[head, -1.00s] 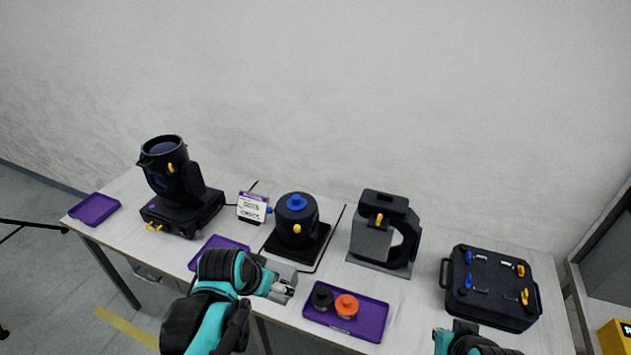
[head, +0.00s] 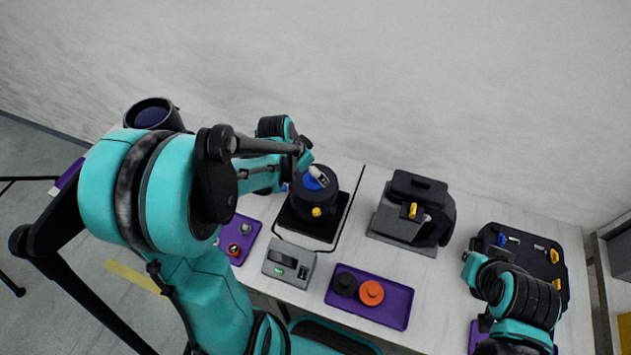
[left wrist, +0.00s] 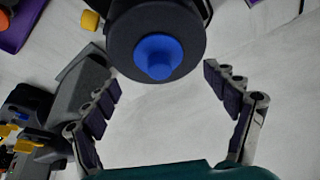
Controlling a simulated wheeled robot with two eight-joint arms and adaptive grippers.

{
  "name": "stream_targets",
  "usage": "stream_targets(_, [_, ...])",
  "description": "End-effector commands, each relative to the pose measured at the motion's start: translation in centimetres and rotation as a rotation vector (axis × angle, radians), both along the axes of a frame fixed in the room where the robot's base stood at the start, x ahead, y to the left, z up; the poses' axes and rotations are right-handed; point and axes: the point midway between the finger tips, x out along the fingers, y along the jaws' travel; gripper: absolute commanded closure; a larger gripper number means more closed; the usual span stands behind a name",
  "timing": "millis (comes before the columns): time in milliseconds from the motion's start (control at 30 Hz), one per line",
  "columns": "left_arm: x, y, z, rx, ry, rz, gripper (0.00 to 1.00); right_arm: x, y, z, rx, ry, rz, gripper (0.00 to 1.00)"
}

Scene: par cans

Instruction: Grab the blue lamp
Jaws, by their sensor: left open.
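The blue lamp (head: 313,182) is a blue knob-like piece on top of a round black housing (head: 312,203), which stands on a black base. In the left wrist view the blue lamp (left wrist: 158,56) sits at the centre of the housing's round face. My left gripper (head: 318,173) is directly above the lamp in the head view and partly covers it. In the left wrist view its two fingers (left wrist: 170,88) are spread wide, with the lamp between and beyond them, apart from both. My right arm (head: 518,300) is at the lower right; its fingertips cannot be made out.
A purple tray (head: 385,315) holds a black and an orange round piece. A grey box (head: 290,265) stands left of it. A black fixture with a yellow knob (head: 405,225) stands to the right. A black case (head: 545,250) lies far right. Bare table lies between them.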

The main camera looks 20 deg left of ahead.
Motion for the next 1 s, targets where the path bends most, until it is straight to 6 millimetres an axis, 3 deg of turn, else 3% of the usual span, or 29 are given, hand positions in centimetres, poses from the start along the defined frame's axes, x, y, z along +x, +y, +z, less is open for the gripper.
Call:
stream_targets(200, [1.2, -0.7, -3.1, 0.001, 0.000, 0.000, 0.14, 0.0, 0.0, -1.1, 0.000, 0.000, 0.000, 1.00])
stream_targets(500, [1.4, -0.8, -3.6, 0.001, 0.000, 0.000, 0.14, 0.0, 0.0, -1.1, 0.000, 0.000, 0.000, 1.00])
stream_targets(533, [1.4, -0.8, -3.6, 0.001, 0.000, 0.000, 0.17, 0.0, 0.0, -1.1, 0.000, 0.000, 0.000, 1.00])
stream_targets(700, [1.4, -0.8, -3.6, 0.001, 0.000, 0.000, 0.62, 0.0, 0.0, -1.1, 0.000, 0.000, 0.000, 1.00])
stream_targets(767, [1.4, -0.8, -3.6, 0.001, 0.000, 0.000, 0.74, 0.0, 0.0, -1.1, 0.000, 0.000, 0.000, 1.00])
stream_targets(1000, [1.4, -0.8, -3.6, 0.001, 0.000, 0.000, 0.75, 0.0, 0.0, -1.1, 0.000, 0.000, 0.000, 1.00])
